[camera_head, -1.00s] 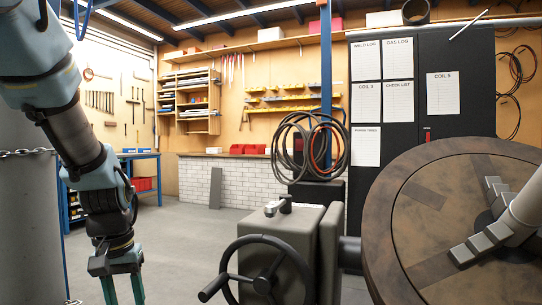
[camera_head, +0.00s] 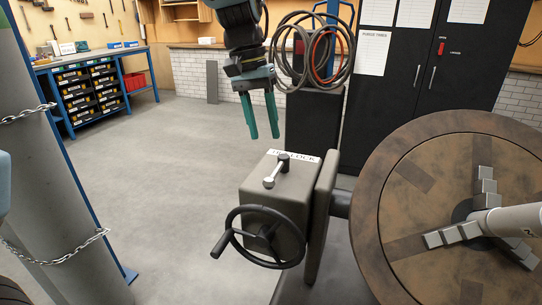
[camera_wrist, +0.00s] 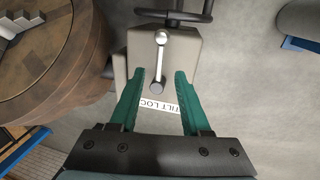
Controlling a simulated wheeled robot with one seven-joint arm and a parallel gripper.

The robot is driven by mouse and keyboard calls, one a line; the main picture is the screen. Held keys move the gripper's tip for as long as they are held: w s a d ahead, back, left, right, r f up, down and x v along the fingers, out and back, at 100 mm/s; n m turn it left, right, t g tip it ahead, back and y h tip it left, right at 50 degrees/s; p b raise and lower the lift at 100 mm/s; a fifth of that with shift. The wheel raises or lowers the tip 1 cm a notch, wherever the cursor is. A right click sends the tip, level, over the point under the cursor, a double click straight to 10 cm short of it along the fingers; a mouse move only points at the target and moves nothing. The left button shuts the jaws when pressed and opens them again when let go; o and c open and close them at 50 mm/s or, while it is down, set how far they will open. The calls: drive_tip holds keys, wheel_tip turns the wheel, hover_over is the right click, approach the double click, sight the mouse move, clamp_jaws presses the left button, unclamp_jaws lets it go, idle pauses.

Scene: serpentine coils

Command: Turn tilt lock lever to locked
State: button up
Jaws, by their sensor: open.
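My gripper (camera_head: 263,138) points down above and behind the box, open and empty, apart from the lever. In the wrist view, the lever (camera_wrist: 159,60) shows ahead between the green fingers of my gripper (camera_wrist: 165,75), with the label (camera_wrist: 160,106) between them.
A handwheel (camera_head: 264,237) stands on the front of the box. A large round turntable (camera_head: 400,195) with jaws is at the right. Coiled hoses (camera_head: 313,50) sit on a dark stand behind my gripper. A chained grey cylinder (camera_head: 60,190) is at the left. Open floor lies between.

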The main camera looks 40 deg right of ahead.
sight(273, 173)
drive_tip(key=f, duration=0.3)
drive_tip(key=s+f, duration=0.1)
drive_tip(key=f, duration=0.2)
drive_tip(key=f+p, duration=0.1)
drive_tip(key=f, duration=0.2)
drive_tip(key=shift+s+d+f, duration=0.25)
drive_tip(key=shift+s+d, duration=0.05)
drive_tip(key=shift+d, duration=0.1)
clamp_jaws()
idle(0.9)
